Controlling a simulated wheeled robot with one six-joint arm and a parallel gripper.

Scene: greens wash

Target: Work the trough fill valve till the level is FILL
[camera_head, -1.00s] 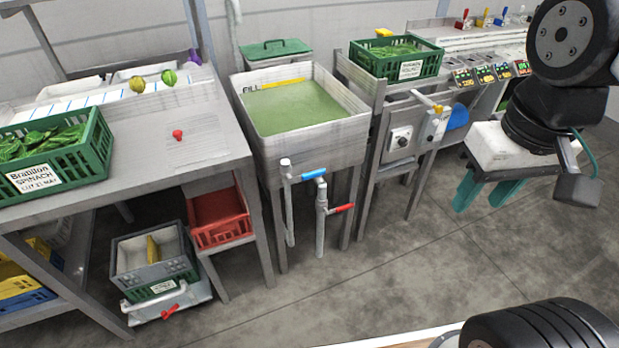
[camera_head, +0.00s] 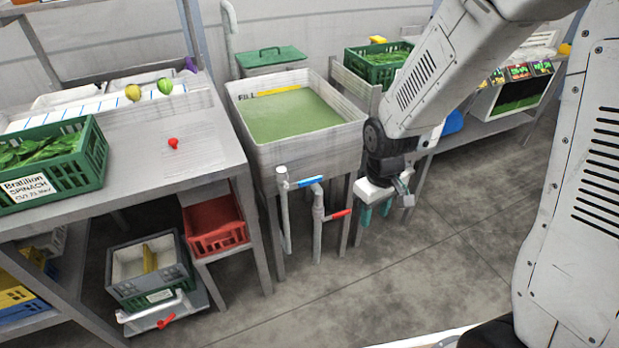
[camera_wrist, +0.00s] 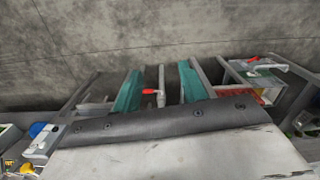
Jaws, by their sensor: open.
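The grey trough (camera_head: 350,137) holds green water (camera_head: 290,115). A yellow line marked FILL (camera_head: 279,91) runs along its far inner wall, close above the water surface. On the front pipes are a blue-handled valve (camera_head: 309,182) and, lower right, a red-handled valve (camera_head: 338,214). Both handles point right, roughly level. My gripper (camera_head: 376,218), with teal fingers, is open and empty, right of the red handle and apart from it. In the wrist view the red handle (camera_wrist: 150,91) appears between the open fingers (camera_wrist: 160,85), beyond them. The blue handle is not clear there.
A steel table (camera_head: 160,150) with a green spinach crate (camera_head: 90,160) stands left of the trough. A red crate (camera_head: 215,225) and a grey bin (camera_head: 150,268) sit lower. Another green crate (camera_head: 375,70) is behind my arm. The floor in front is clear.

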